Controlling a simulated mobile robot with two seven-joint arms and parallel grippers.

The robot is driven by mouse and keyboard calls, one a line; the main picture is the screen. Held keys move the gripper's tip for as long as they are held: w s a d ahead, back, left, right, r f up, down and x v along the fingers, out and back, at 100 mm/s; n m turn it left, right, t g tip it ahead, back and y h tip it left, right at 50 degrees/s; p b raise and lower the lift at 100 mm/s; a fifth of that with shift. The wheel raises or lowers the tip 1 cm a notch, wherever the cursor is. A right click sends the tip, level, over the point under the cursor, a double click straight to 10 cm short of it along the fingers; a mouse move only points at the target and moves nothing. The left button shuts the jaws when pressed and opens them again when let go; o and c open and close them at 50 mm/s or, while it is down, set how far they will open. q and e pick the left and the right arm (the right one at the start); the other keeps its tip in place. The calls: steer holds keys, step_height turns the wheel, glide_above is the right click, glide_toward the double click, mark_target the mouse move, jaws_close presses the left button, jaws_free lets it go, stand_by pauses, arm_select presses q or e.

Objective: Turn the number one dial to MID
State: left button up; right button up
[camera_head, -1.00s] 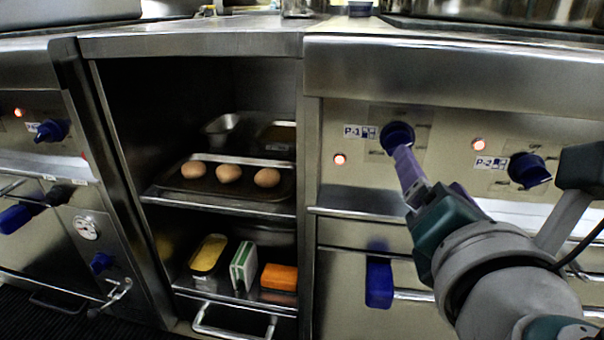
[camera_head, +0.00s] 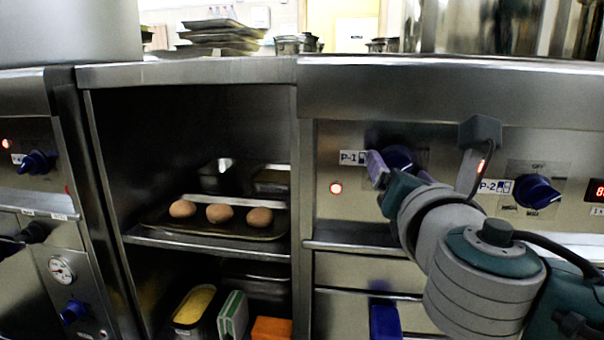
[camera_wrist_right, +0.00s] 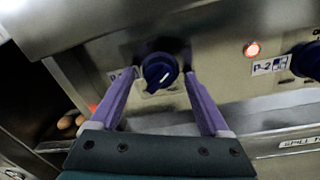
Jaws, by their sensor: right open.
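The number one dial is a dark blue knob (camera_head: 399,158) beside the P-1 label (camera_head: 352,157) on the steel front panel. In the head view my right gripper (camera_head: 392,168) partly covers it. In the right wrist view the dial (camera_wrist_right: 160,70) sits between the two purple fingers of my right gripper (camera_wrist_right: 160,80), which is open, with a gap on each side. A white line shows on the knob's face. The markings around the dial are too hidden or blurred to read. My left gripper is not in view.
The P-2 dial (camera_head: 537,192) is to the right, with a lit red lamp between the dials. Another red lamp (camera_head: 336,187) is lower left of the P-1 dial. A blue handle (camera_head: 385,321) hangs below. An open shelf (camera_head: 150,237) holds a tray of eggs.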

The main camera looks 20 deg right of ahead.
jaws_close()
stand_by(0.7)
